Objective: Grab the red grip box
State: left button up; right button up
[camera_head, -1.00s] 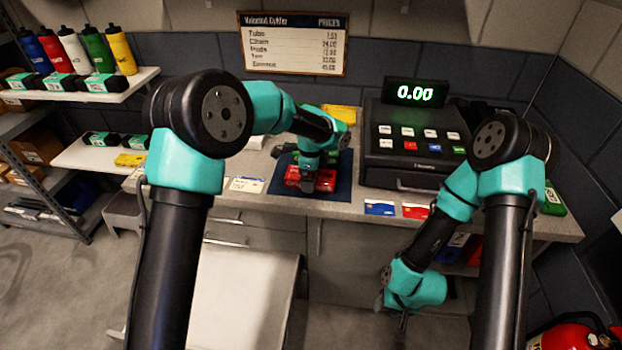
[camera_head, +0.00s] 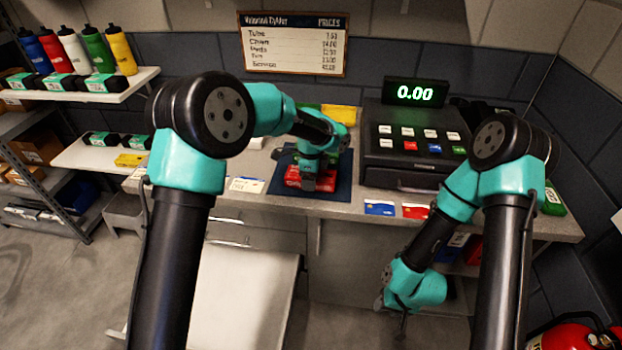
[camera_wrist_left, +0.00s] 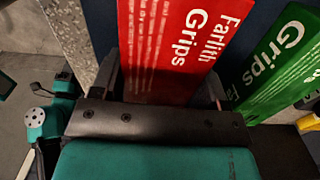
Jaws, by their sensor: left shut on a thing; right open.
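The red grip box (camera_wrist_left: 172,40), with white "Grips" lettering, lies on a dark blue mat (camera_head: 341,188) on the counter. It also shows in the head view (camera_head: 322,182), partly covered by my left gripper (camera_head: 308,180). In the left wrist view the jaws of my left gripper (camera_wrist_left: 168,88) are at both sides of the red box, shut on it. A green grip box (camera_wrist_left: 285,65) lies just to its right in that view. My right gripper (camera_head: 392,308) is open and empty, low in front of the counter.
A cash register (camera_head: 412,145) stands right of the mat. Blue (camera_head: 379,208) and red (camera_head: 415,211) cards lie along the counter's front edge. A yellow box (camera_head: 339,114) is behind the mat. Shelves with bottles (camera_head: 120,50) stand at left.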

pick_arm(q)
jog(key=c, duration=0.3)
jog(key=shift+r, duration=0.15)
jog(key=shift+r, duration=1.45)
jog(key=shift+s+r, duration=0.2)
jog(key=shift+r, duration=0.05)
jog(key=s+r, duration=0.1)
jog(key=s, duration=1.4)
jog(key=shift+s+r, duration=0.15)
jog(key=shift+s, duration=0.15)
